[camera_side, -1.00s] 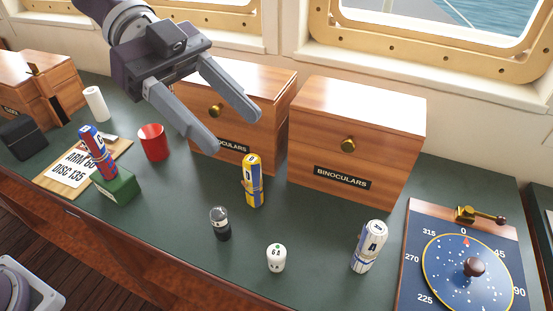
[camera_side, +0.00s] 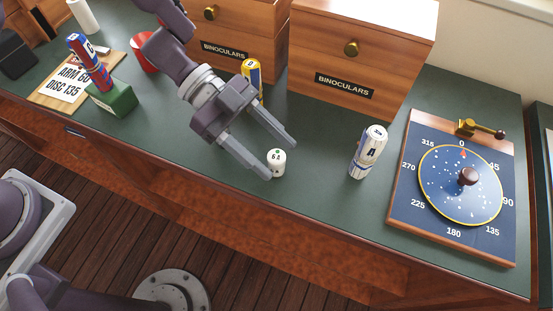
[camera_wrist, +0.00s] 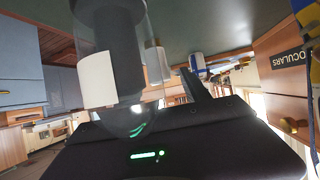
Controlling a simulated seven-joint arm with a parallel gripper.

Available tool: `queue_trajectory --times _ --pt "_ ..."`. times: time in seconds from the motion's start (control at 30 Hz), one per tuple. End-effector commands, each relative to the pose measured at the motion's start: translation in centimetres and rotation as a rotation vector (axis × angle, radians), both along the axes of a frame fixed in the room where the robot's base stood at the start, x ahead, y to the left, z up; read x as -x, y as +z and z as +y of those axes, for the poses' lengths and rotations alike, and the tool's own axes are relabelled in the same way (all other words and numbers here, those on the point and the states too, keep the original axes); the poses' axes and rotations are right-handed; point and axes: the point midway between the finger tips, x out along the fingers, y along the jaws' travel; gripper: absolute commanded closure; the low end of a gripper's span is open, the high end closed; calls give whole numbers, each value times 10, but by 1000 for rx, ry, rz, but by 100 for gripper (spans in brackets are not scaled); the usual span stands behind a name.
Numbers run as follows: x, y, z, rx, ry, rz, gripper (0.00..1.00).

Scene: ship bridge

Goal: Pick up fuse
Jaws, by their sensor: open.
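The fuse, a small white cylinder marked 6A (camera_side: 277,163), stands upright on the green counter in the side view. My gripper (camera_side: 281,158) is low over the counter with its fingers apart. The fuse is close to the fingertips, nearest the front one; contact cannot be told. In the wrist view, which has the counter at the top, a dark cylinder with a clear dome (camera_wrist: 125,60) stands large in front of the camera.
A white can (camera_side: 368,152) stands to the right, and a yellow can (camera_side: 252,72) behind my gripper. Binocular boxes (camera_side: 350,80) line the back. A dial board (camera_side: 420,222) lies at right. A green block (camera_side: 112,98) holds a red-blue cylinder (camera_side: 88,62) at left.

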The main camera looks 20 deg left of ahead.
Motion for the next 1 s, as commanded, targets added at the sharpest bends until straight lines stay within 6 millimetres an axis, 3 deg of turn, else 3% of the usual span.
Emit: queue_trajectory --times 0.13,0.4,0.7,1.0 --pt "0 0 0 0 1 0 47" --pt "0 1 0 1 1 0 100" --pt "-1 5 0 2 1 -2 100" --pt "-1 76 0 3 -1 -7 100"
